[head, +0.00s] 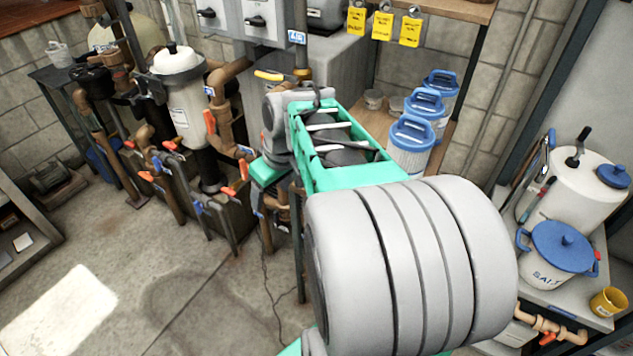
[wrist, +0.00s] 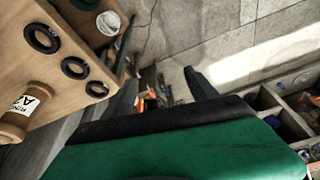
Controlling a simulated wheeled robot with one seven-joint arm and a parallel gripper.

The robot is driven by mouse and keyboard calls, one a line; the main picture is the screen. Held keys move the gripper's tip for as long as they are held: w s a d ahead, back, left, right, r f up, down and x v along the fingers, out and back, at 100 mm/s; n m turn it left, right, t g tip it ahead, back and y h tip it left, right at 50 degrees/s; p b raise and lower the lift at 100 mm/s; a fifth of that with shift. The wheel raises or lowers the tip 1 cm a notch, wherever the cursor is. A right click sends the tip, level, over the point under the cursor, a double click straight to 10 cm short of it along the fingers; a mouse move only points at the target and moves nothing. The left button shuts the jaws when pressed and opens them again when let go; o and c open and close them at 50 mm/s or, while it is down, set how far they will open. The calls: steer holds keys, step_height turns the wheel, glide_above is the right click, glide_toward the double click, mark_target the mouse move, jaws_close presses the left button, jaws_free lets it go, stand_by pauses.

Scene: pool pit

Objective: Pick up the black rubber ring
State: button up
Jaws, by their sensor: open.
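Three black rubber rings lie on a light wooden board in the wrist view: a larger one (wrist: 43,38) at upper left, a middle one (wrist: 75,67), and a smaller one (wrist: 97,89) near the board's edge. I cannot tell which one the task names. My gripper (wrist: 160,80) shows two dark fingers, spread apart with nothing between them. The rings lie to the left of the fingers, apart from them. In the head view my arm blocks the middle, and I cannot make out the rings there.
Blue-capped filter cartridges (head: 412,143) stand on a wooden shelf. Pipes and a white filter tank (head: 182,105) are at left. A salt pot (head: 556,255) is at right.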

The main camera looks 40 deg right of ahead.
steer(key=shift+o, duration=0.7)
steer(key=d, duration=0.8)
steer(key=shift+w+d+f, duration=0.3)
steer(key=shift+w+f, duration=0.05)
steer(key=shift+w, duration=0.1)
steer(key=s+d+f+n, duration=0.1)
steer(key=s+d, duration=0.1)
steer(key=d, duration=0.8)
steer(key=shift+t, duration=0.4)
steer(key=x, duration=0.5)
steer(key=p+x, duration=0.1)
steer(key=x, duration=0.2)
steer(key=shift+s+d, duration=0.1)
steer(key=shift+d, duration=0.2)
steer(key=shift+c, duration=0.3)
steer(key=c, duration=1.4)
